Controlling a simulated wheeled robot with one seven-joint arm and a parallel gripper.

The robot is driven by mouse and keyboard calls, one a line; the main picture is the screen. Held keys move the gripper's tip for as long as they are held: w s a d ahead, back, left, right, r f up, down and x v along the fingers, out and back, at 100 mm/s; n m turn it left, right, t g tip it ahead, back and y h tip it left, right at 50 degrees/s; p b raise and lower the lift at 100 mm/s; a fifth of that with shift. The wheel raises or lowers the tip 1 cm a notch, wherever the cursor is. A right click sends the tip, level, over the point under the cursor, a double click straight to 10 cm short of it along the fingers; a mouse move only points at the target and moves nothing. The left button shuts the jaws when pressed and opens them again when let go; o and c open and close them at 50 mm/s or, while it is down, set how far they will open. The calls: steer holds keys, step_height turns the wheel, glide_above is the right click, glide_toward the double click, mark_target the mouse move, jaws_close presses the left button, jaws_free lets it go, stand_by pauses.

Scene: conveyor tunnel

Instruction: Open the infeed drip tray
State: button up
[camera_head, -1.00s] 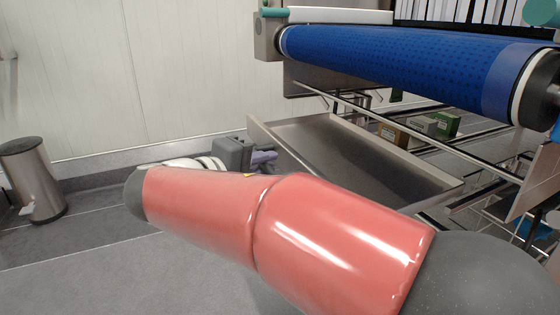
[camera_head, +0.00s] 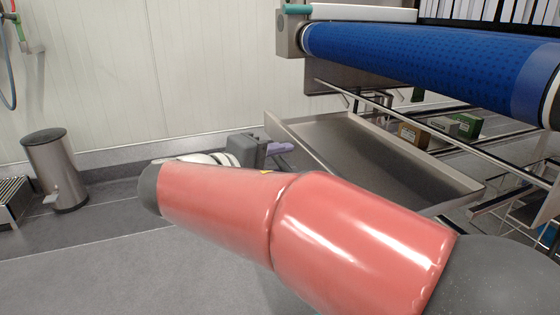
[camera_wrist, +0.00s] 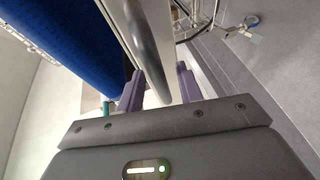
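The infeed drip tray (camera_head: 345,152) is a shallow grey metal tray with raised rims. It sticks out below the blue conveyor belt in the head view. My gripper (camera_head: 278,148) is at the tray's near left side in the head view, partly hidden behind my red arm. In the wrist view, the two purple fingers of my gripper (camera_wrist: 160,85) stand apart. A long grey metal edge (camera_wrist: 150,45), which looks like the tray's rim, runs between them. I see no clear grip on it; contact with the left finger cannot be told.
The blue belt (camera_head: 430,62) hangs over the tray. Small boxes (camera_head: 458,126) and wire racks lie beyond and right of the tray. A pedal bin (camera_head: 56,170) stands by the wall at left. The grey floor (camera_head: 130,265) in front is clear.

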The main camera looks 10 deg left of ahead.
steer(key=v, duration=0.7)
stand_by(0.3)
